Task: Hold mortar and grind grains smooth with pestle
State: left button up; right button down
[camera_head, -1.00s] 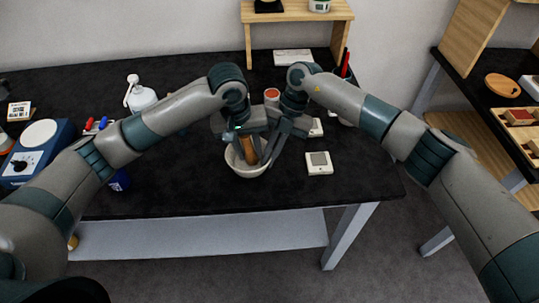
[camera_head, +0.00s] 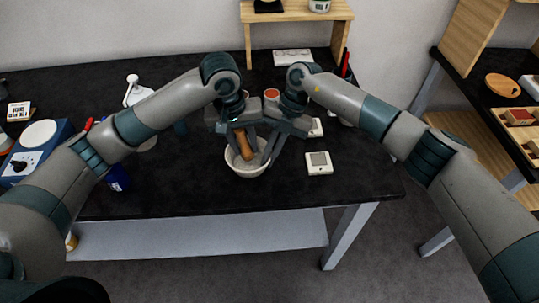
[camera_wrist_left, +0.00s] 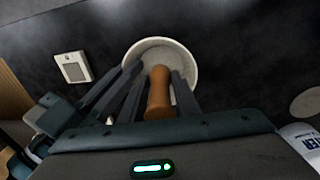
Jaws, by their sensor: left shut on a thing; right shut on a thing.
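A white mortar (camera_head: 250,172) stands on the black table, and its pale inside shows in the left wrist view (camera_wrist_left: 186,56). My left gripper (camera_head: 241,145) is shut on the brown pestle (camera_head: 245,147), which leans with its lower end in the bowl. The pestle also shows between the fingers in the left wrist view (camera_wrist_left: 159,92). My right gripper (camera_head: 268,153) is shut on the mortar's right rim. Its fingers come in at the left in the left wrist view. The grains cannot be made out clearly inside the bowl.
A small white scale-like device (camera_head: 319,163) lies right of the mortar. A blue-and-white machine (camera_head: 37,150), a white bottle (camera_head: 139,93) and a dark blue container (camera_head: 117,178) stand to the left. A wooden stand (camera_head: 297,14) is at the back. The front right tabletop is clear.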

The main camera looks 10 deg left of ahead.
jog(key=c, duration=1.9)
grip_release()
jog(key=shift+o, duration=0.2)
jog(key=v, duration=1.2)
pick_arm(q)
jog(key=shift+r, duration=0.1)
